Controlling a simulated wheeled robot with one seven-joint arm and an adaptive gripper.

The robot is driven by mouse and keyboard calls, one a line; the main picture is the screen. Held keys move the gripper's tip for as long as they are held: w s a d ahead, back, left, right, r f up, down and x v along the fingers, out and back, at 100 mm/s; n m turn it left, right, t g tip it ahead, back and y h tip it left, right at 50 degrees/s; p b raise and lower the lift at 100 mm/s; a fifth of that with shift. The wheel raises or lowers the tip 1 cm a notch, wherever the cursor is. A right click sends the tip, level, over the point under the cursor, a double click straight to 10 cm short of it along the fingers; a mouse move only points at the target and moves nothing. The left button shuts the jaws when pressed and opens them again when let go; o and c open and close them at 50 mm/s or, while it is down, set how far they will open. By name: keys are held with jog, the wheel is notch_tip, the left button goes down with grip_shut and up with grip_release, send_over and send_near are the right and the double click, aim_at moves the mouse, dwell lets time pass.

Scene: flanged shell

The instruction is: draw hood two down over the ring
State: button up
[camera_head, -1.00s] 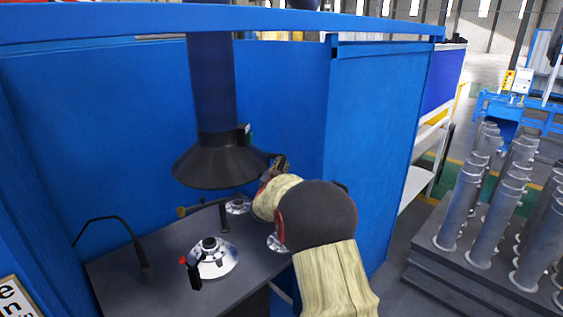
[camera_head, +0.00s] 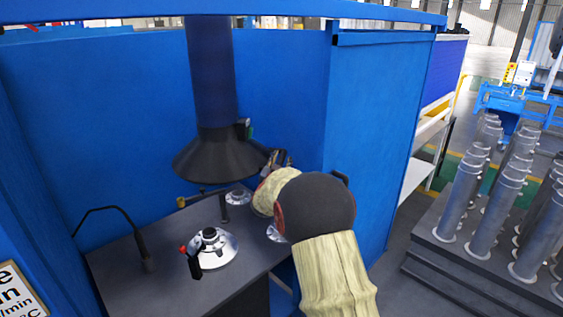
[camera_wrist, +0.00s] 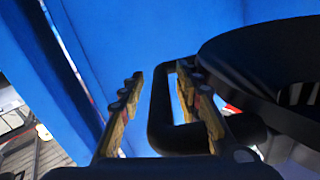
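A black conical hood (camera_head: 222,160) hangs from a dark blue duct (camera_head: 211,70) above the grey bench. Its rim (camera_wrist: 262,75) and a black loop handle (camera_wrist: 160,110) fill the right and middle of the wrist view. My gripper (camera_head: 279,158) is at the hood's right side. In the wrist view my gripper (camera_wrist: 158,98) has its fingers on either side of the handle's upright bar, with gaps visible, so it looks open. A silver flanged disc with a dark hub (camera_head: 214,248) sits on the bench, and a smaller one (camera_head: 238,197) is below the hood. I cannot tell which is the ring.
Blue panels (camera_head: 100,120) enclose the grey bench (camera_head: 150,290) at back and right. A black gooseneck (camera_head: 110,210) stands at the bench's left, and a red-tipped black handle (camera_head: 192,262) is beside the larger disc. Several metal posts (camera_head: 465,195) stand on a rack at right.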

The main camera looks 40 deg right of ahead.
jog(key=v, duration=1.2)
dwell(0.6)
